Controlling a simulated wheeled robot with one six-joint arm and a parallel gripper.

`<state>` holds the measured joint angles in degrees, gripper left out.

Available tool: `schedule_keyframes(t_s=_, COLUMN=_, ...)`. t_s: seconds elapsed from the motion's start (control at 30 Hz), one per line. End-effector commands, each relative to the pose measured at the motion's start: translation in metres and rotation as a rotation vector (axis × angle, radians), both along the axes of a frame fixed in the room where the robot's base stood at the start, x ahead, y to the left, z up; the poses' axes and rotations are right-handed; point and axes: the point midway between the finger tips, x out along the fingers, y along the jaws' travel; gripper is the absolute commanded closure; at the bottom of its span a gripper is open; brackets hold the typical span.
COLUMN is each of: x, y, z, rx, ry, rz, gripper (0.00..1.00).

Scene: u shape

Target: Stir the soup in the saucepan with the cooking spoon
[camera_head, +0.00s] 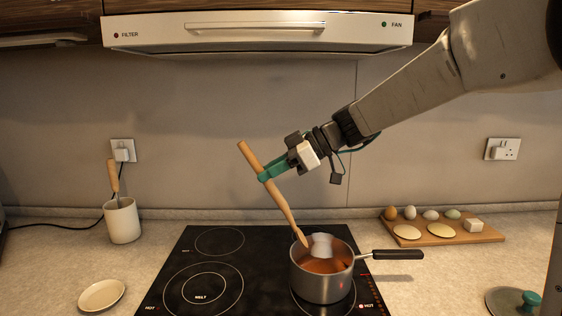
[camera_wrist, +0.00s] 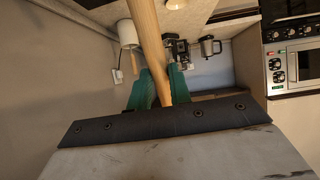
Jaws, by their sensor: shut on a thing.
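A steel saucepan (camera_head: 322,282) with a black handle pointing right stands on the right part of the black hob. Reddish-brown soup (camera_head: 325,265) shows inside it. My gripper (camera_head: 266,176) has green fingers and is shut on the wooden cooking spoon (camera_head: 278,198), above and left of the pan. The spoon is tilted, its top to the upper left and its lower end at the pan's left rim area. I cannot tell whether its tip touches the soup. In the wrist view the spoon's handle (camera_wrist: 149,40) runs up between the green fingers (camera_wrist: 158,88).
The hob (camera_head: 215,262) is otherwise clear. A white crock (camera_head: 122,221) with a wooden-handled utensil and a small plate (camera_head: 102,295) are at left. The hood (camera_head: 258,34) hangs above.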

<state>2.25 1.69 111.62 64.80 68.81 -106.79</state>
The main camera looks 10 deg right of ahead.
Motion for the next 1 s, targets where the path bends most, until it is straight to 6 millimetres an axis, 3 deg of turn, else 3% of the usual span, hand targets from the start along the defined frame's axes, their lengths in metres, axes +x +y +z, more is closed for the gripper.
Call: schedule_keyframes(t_s=1.0, x=-0.009, y=-0.047, z=-0.084, rx=0.001, ry=0.002, rz=-0.002, gripper=1.0)
